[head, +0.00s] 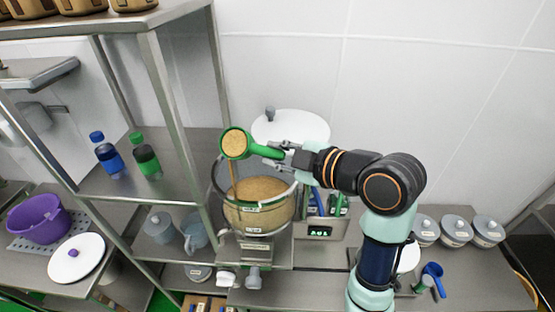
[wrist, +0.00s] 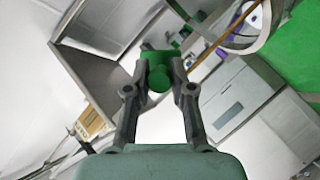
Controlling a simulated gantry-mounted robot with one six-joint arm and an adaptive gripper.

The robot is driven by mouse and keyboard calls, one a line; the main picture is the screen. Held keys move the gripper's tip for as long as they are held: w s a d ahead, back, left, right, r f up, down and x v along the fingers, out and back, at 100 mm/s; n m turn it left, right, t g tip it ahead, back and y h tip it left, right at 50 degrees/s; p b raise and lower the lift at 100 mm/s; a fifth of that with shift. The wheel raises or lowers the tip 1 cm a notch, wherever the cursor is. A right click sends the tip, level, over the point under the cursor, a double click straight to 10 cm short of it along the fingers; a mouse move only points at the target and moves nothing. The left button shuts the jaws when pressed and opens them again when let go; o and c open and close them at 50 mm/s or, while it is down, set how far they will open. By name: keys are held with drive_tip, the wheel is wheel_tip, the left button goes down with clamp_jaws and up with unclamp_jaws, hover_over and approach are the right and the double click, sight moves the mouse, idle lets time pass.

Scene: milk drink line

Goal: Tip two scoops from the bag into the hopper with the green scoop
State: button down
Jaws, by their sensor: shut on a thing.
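In the wrist view the fingers (wrist: 158,88) close on the green scoop handle (wrist: 157,62); the bowl's contents are hidden there. The scoop is held above the hopper (head: 258,218), a round, clear-walled vessel with a label, on a metal machine. The hopper holds tan powder. I cannot make out the bag.
A white round lid (head: 290,127) is behind the scoop. A metal shelf post (head: 178,110) rises to the left, with a blue bottle (head: 109,157) and a green bottle (head: 146,157) on the shelf. A box with a green display (head: 320,231) stands right of the hopper. Grey lidded pots (head: 455,231) are at right.

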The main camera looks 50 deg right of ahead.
drive_tip(key=shift+f+n+t+h+b, duration=0.3)
drive_tip(key=shift+n+b, duration=0.45)
drive_tip(key=shift+b, duration=1.15)
drive_tip(key=shift+f+n+t+h+b, duration=0.2)
drive_tip(key=shift+n+t+h+b, duration=0.45)
drive_tip(key=shift+b, duration=1.2)
drive_tip(key=shift+f+n+t+h+b, duration=0.2)
drive_tip(key=shift+n+b, duration=0.7)
drive_tip(key=shift+b, duration=1)
drive_tip(key=n+b, duration=0.1)
drive_tip(key=b, duration=0.1)
drive_tip(key=n+t+b, duration=0.1)
drive_tip(key=b, duration=0.2)
drive_tip(key=f+n+t+b, duration=0.1)
drive_tip(key=n+b, duration=0.1)
drive_tip(key=b, duration=0.1)
drive_tip(key=shift+a+h, duration=0.1)
drive_tip(key=shift+h, duration=0.15)
drive_tip(key=shift+r+n+t+b, duration=0.2)
drive_tip(key=shift+n+t+b, duration=0.15)
drive_tip(key=shift+n+b, duration=0.3)
